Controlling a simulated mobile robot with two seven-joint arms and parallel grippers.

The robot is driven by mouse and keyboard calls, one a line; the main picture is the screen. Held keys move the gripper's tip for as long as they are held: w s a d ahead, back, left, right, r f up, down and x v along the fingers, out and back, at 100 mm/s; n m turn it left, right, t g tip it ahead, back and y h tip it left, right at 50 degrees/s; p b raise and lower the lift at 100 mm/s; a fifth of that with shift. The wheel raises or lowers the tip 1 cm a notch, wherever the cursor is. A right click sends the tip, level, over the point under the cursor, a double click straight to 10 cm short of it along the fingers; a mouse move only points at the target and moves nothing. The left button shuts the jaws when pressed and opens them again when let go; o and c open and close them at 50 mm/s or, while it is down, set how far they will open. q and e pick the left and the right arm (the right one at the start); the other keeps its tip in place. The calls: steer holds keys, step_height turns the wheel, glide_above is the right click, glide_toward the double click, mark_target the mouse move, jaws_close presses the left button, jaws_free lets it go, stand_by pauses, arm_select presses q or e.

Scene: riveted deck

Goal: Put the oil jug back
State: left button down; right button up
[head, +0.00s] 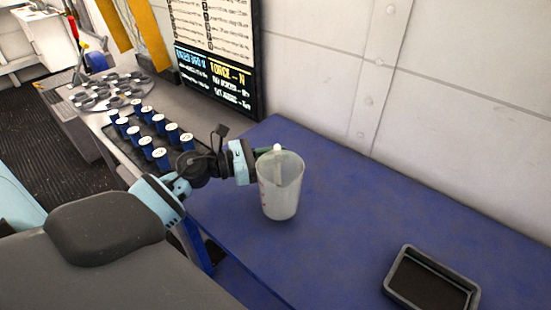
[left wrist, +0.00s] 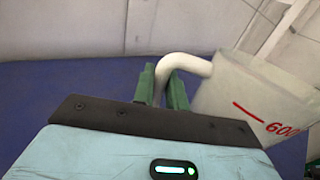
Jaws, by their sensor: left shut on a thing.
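The oil jug (head: 281,190) is a translucent, whitish measuring jug, upright at the blue bench top (head: 345,215) in the head view. My left gripper (head: 262,152) reaches it from the left, at the height of its rim. In the left wrist view the green fingers of the left gripper (left wrist: 166,88) are shut on the jug's white handle (left wrist: 190,62). The jug body (left wrist: 250,98) with red marks and "600" shows at the right there. I cannot tell whether its base touches the bench. My right gripper is not in view.
A black tray (head: 432,283) with a grey rim lies at the front right of the blue bench. Several blue cans (head: 161,157) stand in a rack at the left. A dark sign (head: 215,50) stands behind. The bench's middle is clear.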

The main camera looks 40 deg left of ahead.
arm_select(q)
steer(key=shift+f, duration=0.65)
steer(key=shift+f, duration=0.2)
steer(key=c, duration=1.4)
jaws_free()
steer(key=shift+c, duration=0.2)
